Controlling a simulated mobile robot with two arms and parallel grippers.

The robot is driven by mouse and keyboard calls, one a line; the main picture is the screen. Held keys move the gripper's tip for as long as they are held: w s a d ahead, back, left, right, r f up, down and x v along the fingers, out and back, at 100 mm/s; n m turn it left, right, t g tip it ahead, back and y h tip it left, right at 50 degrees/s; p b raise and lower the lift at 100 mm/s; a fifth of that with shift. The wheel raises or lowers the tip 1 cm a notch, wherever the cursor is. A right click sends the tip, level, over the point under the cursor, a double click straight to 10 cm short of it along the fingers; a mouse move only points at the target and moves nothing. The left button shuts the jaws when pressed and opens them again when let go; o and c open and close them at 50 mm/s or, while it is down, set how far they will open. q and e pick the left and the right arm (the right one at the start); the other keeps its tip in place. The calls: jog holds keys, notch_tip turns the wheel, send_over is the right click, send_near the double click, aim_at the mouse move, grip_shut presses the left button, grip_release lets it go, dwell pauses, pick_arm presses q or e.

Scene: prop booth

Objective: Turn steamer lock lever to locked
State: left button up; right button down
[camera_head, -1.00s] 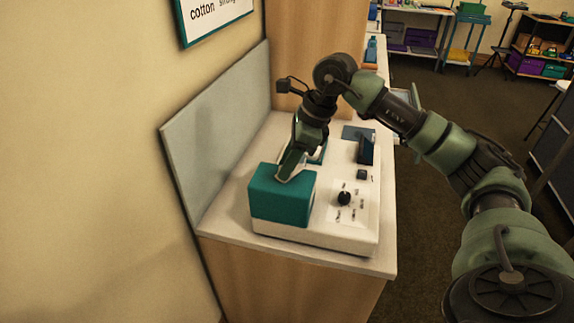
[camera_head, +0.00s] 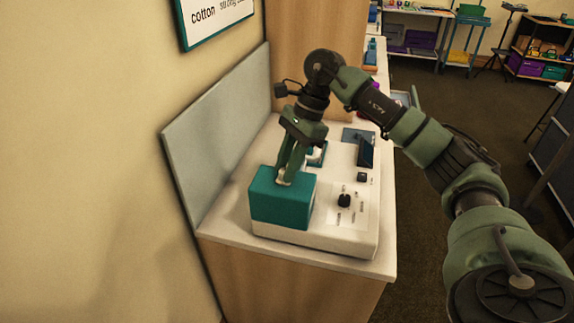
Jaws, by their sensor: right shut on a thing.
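The steamer (camera_head: 318,236) is a white, low machine with a teal block (camera_head: 282,198) at its front left. It stands on the counter. My right gripper (camera_head: 285,180) points down at the back edge of the teal block and is shut on a small part there. The lock lever cannot be made out clearly; the fingers and the teal block hide most of that spot. A black knob (camera_head: 344,200) sits on a marked dial plate at the front right of the steamer. My left gripper is out of view.
The counter top (camera_head: 225,222) has a narrow bare strip around the steamer. A grey panel (camera_head: 215,135) and the wall close off the left side. A dark upright plate (camera_head: 366,151) stands on the steamer's right. Shelves stand far back; open floor lies right.

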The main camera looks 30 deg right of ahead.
jog(key=shift+r, duration=0.1)
jog(key=c, duration=1.2)
grip_release()
jog(key=v, duration=0.7)
jog(key=shift+d+r+b, duration=0.15)
jog(key=shift+r+b, duration=0.2)
jog(key=shift+b, duration=0.05)
